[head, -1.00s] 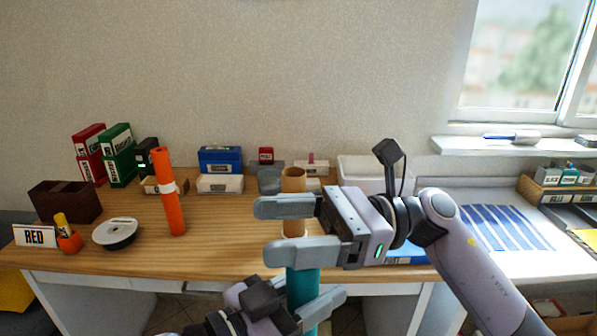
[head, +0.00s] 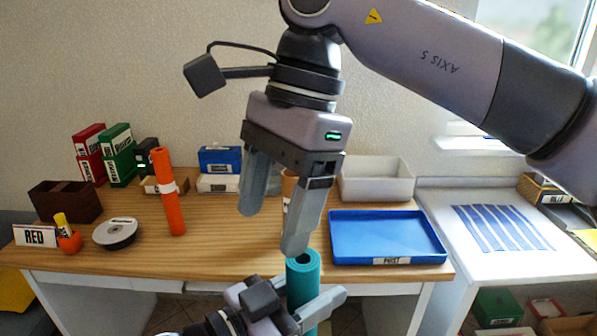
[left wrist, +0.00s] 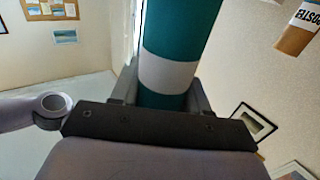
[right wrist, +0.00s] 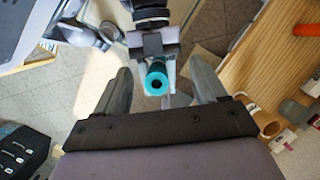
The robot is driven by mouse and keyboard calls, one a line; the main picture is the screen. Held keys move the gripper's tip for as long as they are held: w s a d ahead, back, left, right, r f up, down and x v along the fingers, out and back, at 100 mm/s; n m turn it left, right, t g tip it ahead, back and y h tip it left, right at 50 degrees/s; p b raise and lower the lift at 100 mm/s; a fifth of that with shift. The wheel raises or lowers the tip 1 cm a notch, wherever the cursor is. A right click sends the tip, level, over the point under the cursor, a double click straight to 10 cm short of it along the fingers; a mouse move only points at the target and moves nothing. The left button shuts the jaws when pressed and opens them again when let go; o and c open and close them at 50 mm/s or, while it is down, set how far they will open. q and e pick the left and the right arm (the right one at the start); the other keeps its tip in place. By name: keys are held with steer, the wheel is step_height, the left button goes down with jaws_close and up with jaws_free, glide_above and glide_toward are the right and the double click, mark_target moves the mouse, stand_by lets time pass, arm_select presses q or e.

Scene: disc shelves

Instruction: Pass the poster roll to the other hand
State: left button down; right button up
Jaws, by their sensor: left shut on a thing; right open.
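The teal poster roll (head: 303,277) stands upright, its hollow top end facing up. My left gripper (head: 320,306) is shut on it at the bottom of the head view. The left wrist view shows the roll (left wrist: 180,28) with a white band (left wrist: 168,75) between the fingers. My right gripper (head: 268,230) is open and empty, pointing down above the roll, one fingertip near its top end in the head view. In the right wrist view the roll's open end (right wrist: 157,80) appears between the spread fingers, farther off and apart from them. The roll's lower part is hidden.
A wooden desk (head: 230,255) lies behind. A brown tube (head: 289,185) stands partly hidden behind my right gripper.

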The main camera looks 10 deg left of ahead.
mark_target(299, 259)
steer(key=f, duration=0.3)
steer(key=w+d+f+t+h, duration=0.1)
steer(key=f, duration=0.2)
steer(key=d+f+t+h, duration=0.1)
steer(key=f, duration=0.2)
steer(key=shift+w+d+m, duration=0.1)
steer(key=shift+w+m, duration=0.1)
steer(key=shift+m, duration=0.1)
steer(key=c, duration=1.1)
arm_select(q)
steer(key=shift+c, duration=2.4)
jaws_free()
arm_select(e)
steer(key=shift+o, duration=0.2)
steer(key=shift+r, duration=0.1)
